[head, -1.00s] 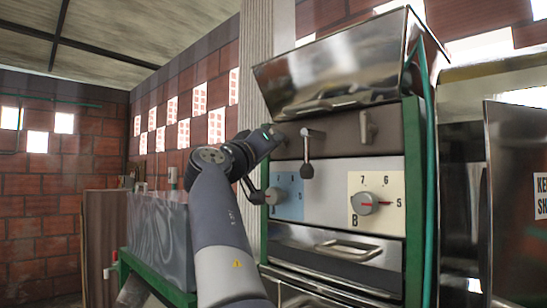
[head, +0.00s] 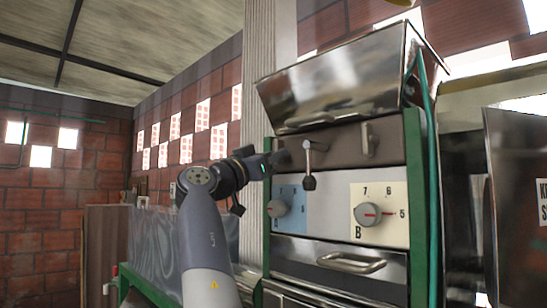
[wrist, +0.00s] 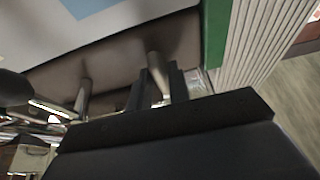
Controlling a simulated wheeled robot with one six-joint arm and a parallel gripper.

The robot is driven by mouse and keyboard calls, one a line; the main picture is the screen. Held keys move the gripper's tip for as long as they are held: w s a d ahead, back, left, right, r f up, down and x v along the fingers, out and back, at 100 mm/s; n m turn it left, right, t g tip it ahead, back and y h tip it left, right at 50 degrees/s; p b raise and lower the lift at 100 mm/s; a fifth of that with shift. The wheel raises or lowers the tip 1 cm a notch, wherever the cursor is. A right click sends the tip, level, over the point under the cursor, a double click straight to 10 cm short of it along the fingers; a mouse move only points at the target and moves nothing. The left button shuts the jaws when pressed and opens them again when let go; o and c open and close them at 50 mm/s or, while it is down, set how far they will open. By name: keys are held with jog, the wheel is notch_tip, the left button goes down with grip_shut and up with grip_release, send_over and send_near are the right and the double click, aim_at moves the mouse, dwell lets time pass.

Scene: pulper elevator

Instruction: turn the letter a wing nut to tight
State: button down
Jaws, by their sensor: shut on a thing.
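My gripper (head: 276,158) is at the left end of the machine's dark upper panel (head: 340,146) in the head view. In the wrist view its two dark fingers (wrist: 157,88) stand either side of a grey metal stem and are shut on it. This stem, taken as the wing nut (wrist: 156,66), sticks out of the panel; its end between the fingers is partly hidden. I cannot read a letter on it. In the head view my gripper mostly covers it.
A lever with a black knob (head: 309,182) hangs just right of my gripper. Another grey wing-shaped fitting (head: 369,139) is farther right. Below are a blue dial plate (head: 291,193) and dial B (head: 368,214). A steel hopper (head: 335,85) overhangs the panel. A green post (head: 268,225) stands at left.

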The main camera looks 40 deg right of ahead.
dwell(0.3)
jog(key=c, duration=1.3)
grip_release()
jog(key=b+v, duration=0.4)
jog(key=v, duration=0.6)
jog(key=shift+a+f, duration=0.15)
jog(key=shift+a, duration=0.25)
jog(key=p+x, duration=0.4)
jog(key=x, duration=0.7)
jog(key=shift+a+f, duration=0.1)
